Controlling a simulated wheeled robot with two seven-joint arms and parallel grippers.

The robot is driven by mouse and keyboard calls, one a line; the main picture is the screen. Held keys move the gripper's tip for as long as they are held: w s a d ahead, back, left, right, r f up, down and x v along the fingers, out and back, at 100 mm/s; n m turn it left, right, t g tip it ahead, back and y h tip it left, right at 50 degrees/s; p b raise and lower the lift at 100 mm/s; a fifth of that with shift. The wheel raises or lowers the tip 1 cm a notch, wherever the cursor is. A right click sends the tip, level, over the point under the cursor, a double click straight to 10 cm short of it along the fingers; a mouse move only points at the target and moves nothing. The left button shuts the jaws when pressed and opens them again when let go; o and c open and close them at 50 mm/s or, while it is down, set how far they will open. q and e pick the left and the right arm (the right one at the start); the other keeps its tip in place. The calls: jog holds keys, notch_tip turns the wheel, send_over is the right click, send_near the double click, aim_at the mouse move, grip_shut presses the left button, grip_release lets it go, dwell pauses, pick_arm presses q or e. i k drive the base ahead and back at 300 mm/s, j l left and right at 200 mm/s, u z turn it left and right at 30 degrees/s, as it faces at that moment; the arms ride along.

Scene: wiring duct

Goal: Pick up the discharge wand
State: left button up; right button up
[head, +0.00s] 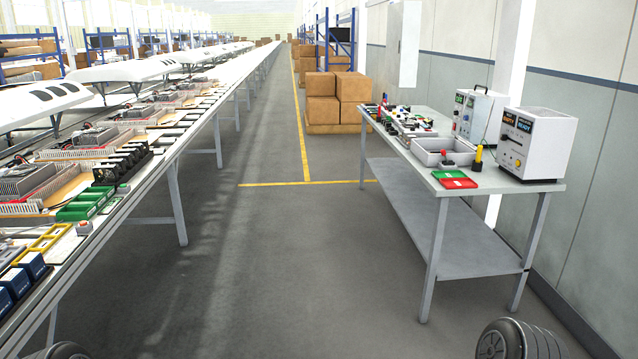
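A small upright yellow tool with a dark lower part (478,158) stands on the workbench (500,183) at the right, in front of the instrument boxes. It may be the discharge wand, but it is too small to tell for sure. A red and dark item (447,163) is beside it, at the front of a grey bin (425,157); I cannot tell what it is. Neither of my grippers shows in the head view.
Two instrument boxes (553,150) (466,115) stand on the bench, with a red and green tray (454,179) near its front edge. A long assembly line (170,150) runs along the left. Stacked cartons (338,98) stand beyond the bench. The grey aisle floor (290,260) is clear.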

aim_at(480, 150)
jog(key=i, duration=2.55)
jog(key=i+z, duration=0.2)
jog(key=i, duration=0.35)
jog(key=i+z, duration=0.2)
jog(key=i, duration=0.4)
jog(key=i+j+z, duration=0.15)
jog(key=i, duration=0.4)
jog(key=i+j+z, duration=0.2)
jog(key=i, duration=0.35)
jog(key=i+j+z, duration=0.1)
jog(key=i+z, duration=0.3)
jog(key=i+j+z, duration=0.3)
jog(key=i+z, duration=0.15)
jog(key=i+j+z, duration=0.4)
jog(key=i, duration=0.1)
